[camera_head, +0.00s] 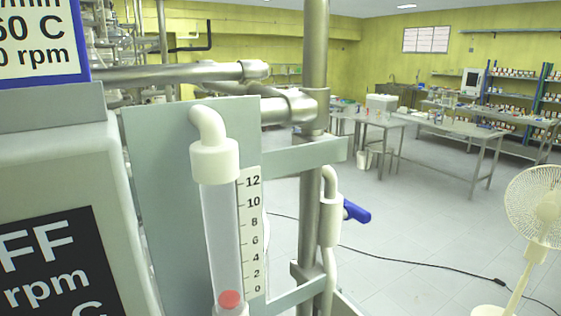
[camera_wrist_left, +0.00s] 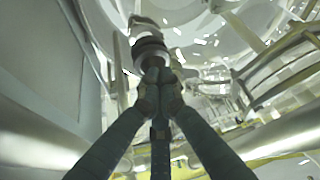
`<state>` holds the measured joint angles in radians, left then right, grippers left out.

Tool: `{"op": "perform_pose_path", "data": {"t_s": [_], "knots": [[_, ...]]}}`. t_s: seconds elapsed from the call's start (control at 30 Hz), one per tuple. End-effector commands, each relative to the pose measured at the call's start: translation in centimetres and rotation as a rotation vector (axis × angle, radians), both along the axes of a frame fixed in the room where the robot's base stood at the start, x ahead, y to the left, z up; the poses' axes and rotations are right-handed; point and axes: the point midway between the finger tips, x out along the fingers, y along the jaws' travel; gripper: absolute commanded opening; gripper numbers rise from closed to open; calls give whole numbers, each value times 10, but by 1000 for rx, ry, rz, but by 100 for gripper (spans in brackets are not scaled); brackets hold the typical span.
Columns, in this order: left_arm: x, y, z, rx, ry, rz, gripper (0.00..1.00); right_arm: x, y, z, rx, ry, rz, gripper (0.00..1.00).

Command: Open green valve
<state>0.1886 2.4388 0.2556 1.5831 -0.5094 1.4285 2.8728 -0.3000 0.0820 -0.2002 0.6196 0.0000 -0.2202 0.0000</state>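No green valve can be made out in either view. In the head view a valve with a blue handle (camera_head: 355,211) sticks out to the right from a pale pipe fitting behind the flow meter. In the left wrist view the dark fingers of my left gripper (camera_wrist_left: 158,78) come together at their tips. A dark and grey ringed, stem-like part (camera_wrist_left: 150,50) lies right at or just beyond the tips; I cannot tell whether they touch or hold it. Neither gripper shows in the head view, and my right gripper is in no view.
A flow meter tube (camera_head: 222,240) with a red float stands close in front, beside a grey control box (camera_head: 60,160). A steel post (camera_head: 314,75) rises behind it. A white fan (camera_head: 540,205) stands at the right. Lab tables (camera_head: 460,132) stand farther back; the floor between is mostly clear.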

Motion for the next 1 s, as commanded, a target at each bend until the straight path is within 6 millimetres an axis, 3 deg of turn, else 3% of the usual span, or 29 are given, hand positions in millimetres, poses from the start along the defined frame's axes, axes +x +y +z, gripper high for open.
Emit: {"op": "perform_pose_path", "data": {"t_s": [1.0], "knots": [[-6,-13,-1,1,3,-1,0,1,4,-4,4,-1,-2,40]]}}
